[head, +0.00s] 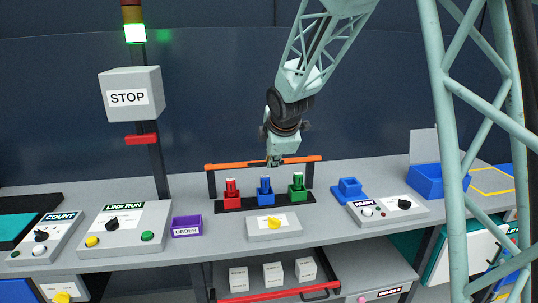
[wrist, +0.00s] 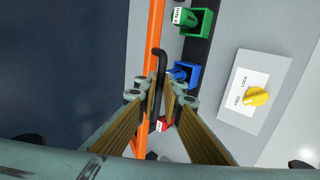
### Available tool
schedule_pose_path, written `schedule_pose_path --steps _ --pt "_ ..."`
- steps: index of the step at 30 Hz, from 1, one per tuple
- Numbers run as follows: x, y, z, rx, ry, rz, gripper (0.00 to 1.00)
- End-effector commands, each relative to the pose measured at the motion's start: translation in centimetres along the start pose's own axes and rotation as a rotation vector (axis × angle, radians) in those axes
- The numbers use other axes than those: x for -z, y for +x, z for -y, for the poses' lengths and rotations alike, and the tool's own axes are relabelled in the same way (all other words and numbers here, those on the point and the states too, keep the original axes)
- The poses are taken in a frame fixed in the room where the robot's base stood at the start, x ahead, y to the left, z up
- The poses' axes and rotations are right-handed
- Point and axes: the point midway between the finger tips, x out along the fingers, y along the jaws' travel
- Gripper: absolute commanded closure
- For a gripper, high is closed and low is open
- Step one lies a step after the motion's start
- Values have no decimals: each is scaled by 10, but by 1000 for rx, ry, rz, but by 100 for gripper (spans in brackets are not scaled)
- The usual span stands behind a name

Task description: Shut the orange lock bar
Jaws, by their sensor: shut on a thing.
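The orange lock bar (head: 232,165) spans two black posts behind a row of red (head: 231,189), blue (head: 265,190) and green (head: 297,187) holders. In the wrist view the bar (wrist: 154,30) runs beside the holders, on the side away from the knob panel. My gripper (head: 273,161) reaches down to the middle of the bar. In the wrist view my gripper (wrist: 160,88) is shut on a bent black handle (wrist: 157,62) at the bar. The handle's lower end is partly hidden by the fingers.
A panel with a yellow knob (head: 273,222), marked FREE and LOCK in the wrist view (wrist: 257,97), lies in front of the holders. A blue block (head: 348,188) and a READY panel (head: 388,210) stand to the right. A purple ORDER tray (head: 187,227) is left.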

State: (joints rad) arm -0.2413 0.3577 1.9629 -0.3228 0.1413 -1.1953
Motion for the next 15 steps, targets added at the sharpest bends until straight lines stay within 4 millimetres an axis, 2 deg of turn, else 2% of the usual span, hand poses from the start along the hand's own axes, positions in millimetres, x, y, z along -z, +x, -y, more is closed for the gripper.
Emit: schedule_pose_path --steps 15 --pt "-9 9 18 -4 6 -10 100"
